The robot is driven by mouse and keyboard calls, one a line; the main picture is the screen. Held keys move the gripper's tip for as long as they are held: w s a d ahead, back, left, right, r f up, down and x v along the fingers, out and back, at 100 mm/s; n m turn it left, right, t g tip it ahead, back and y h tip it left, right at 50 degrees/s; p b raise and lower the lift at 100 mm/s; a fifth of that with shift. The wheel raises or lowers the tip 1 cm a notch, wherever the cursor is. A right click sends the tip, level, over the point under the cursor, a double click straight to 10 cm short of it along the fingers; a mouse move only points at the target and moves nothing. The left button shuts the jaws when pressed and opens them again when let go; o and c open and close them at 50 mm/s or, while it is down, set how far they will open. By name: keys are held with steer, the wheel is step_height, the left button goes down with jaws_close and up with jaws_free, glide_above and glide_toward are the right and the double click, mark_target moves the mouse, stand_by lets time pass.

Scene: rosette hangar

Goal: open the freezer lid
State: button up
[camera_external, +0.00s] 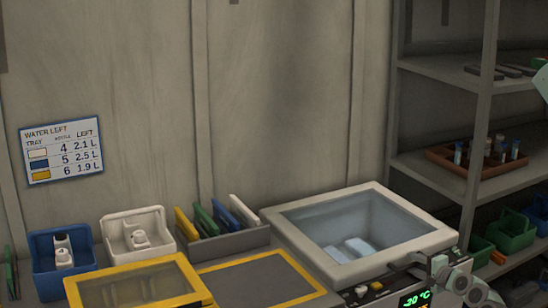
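The freezer (292,243) is a pale chest at the right of the bench, with a green "-20 °C" display (415,299) on its front. Its lid (427,243) is a white frame around a clear pane and lies flat over the chest. Pale blocks (350,249) show through the pane. My gripper (402,264) is small and dark at the lid's front right edge, with my grey arm links to its right. I cannot tell whether it touches the lid or a handle, or whether its fingers are open or shut.
A yellow-framed box (130,287) with a clear top and a grey mat (255,284) lie left of the freezer. Blue (45,278) and white (115,232) trays and a rack of coloured panels (230,243) stand behind. Shelves (440,174) rise at the right.

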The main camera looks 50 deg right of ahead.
steer(key=shift+c, duration=0.3)
jaws_close()
stand_by(1.1)
